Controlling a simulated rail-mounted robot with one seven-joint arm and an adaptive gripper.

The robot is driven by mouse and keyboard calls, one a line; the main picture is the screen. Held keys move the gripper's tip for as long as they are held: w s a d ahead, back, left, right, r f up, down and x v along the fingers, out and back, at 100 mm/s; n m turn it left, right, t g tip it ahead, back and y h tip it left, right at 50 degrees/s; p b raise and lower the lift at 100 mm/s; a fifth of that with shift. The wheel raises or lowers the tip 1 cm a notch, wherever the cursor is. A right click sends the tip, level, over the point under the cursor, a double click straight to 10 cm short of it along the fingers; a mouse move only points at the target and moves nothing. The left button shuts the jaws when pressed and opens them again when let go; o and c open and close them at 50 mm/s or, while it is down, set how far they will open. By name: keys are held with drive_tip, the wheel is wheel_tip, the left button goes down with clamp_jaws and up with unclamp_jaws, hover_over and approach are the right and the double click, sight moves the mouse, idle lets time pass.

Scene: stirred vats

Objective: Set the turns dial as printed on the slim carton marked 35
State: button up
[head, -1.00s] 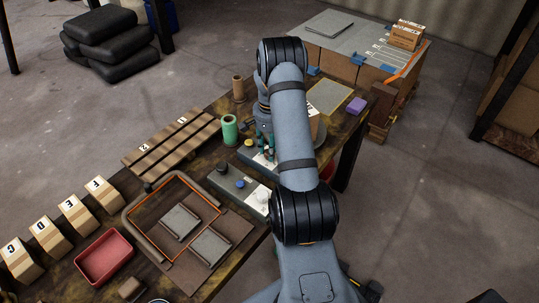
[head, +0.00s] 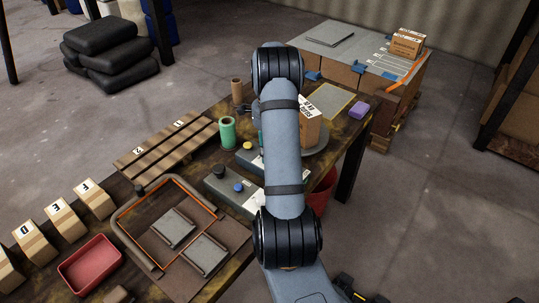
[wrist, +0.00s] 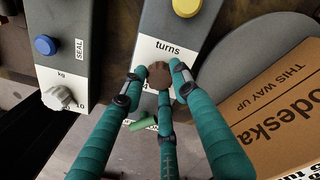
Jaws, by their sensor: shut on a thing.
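The turns panel (wrist: 165,50) is a grey box with a white strip printed "turns" and a yellow button (wrist: 186,6) above it. Its brown round dial (wrist: 159,75) sits below the word. I cannot make out a 35 on any carton.
Left of the turns panel is a kg panel (wrist: 62,60) with a blue button (wrist: 45,45) and a white dial (wrist: 57,98). A grey round plate (wrist: 250,50) lies close on the right. A green cylinder (head: 227,131) and red tray (head: 90,265) stand on the table.

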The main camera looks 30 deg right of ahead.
drive_tip(key=shift+a+m, duration=0.1)
drive_tip(key=shift+m, duration=0.4)
drive_tip(key=o, duration=1.1)
drive_tip(key=shift+o, duration=0.2)
wheel_tip(320, 180, up, 12)
idle(0.3)
wheel_tip(320, 180, down, 12)
drive_tip(key=shift+f, duration=0.1)
idle(0.5)
